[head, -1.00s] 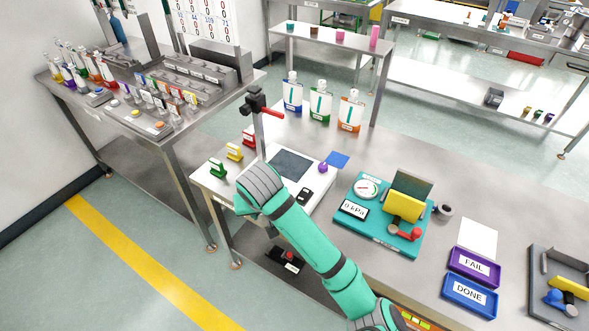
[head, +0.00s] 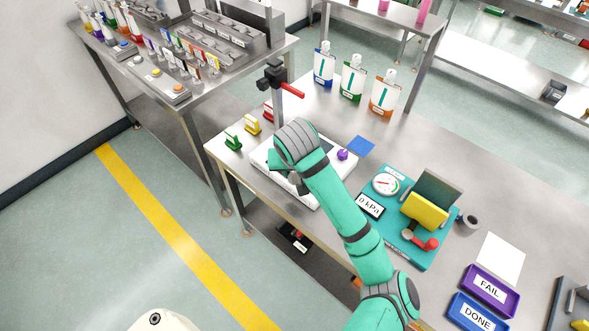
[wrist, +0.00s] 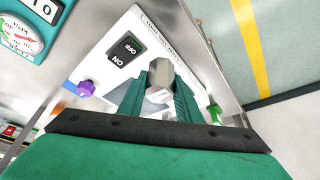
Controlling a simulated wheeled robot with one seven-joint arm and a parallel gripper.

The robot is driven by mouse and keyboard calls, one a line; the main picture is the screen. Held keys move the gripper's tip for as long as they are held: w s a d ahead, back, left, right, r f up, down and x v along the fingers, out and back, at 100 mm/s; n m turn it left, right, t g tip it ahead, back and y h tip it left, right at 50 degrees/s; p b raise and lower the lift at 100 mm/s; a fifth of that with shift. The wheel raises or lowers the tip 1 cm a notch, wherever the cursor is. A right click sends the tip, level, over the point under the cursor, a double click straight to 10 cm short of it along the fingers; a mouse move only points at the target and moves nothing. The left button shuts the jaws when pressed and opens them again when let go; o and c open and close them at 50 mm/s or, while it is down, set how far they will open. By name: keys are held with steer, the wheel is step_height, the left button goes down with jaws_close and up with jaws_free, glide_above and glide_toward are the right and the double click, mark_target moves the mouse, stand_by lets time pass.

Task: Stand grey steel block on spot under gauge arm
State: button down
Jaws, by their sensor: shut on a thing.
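In the wrist view my gripper (wrist: 160,90) is shut on a grey steel block (wrist: 161,75), which sits between its two green fingers over the white base. The white base (head: 262,158) carries a post with a black clamp-like head (head: 272,76) and a red handle (head: 292,90), apparently the gauge arm. A dark square on the base is mostly covered by my wrist. I cannot tell whether the block touches the base. The spot is not clearly visible.
A blue square (head: 361,146) and a teal gauge station (head: 420,245) lie to the right. Bottles stand behind.

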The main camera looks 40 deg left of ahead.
steer(key=shift+w+a, duration=1.4)
steer(key=shift+w, duration=0.6)
steer(key=shift+w+a, duration=1.4)
steer(key=shift+w, duration=0.65)
steer(key=shift+w+a, duration=1.4)
steer(key=shift+w, duration=0.6)
steer(key=shift+w+a, duration=0.1)
steer(key=shift+f, duration=1.5)
steer(key=c, duration=1.2)
jaws_free()
steer(key=v, duration=1.1)
steer(key=shift+f, duration=0.1)
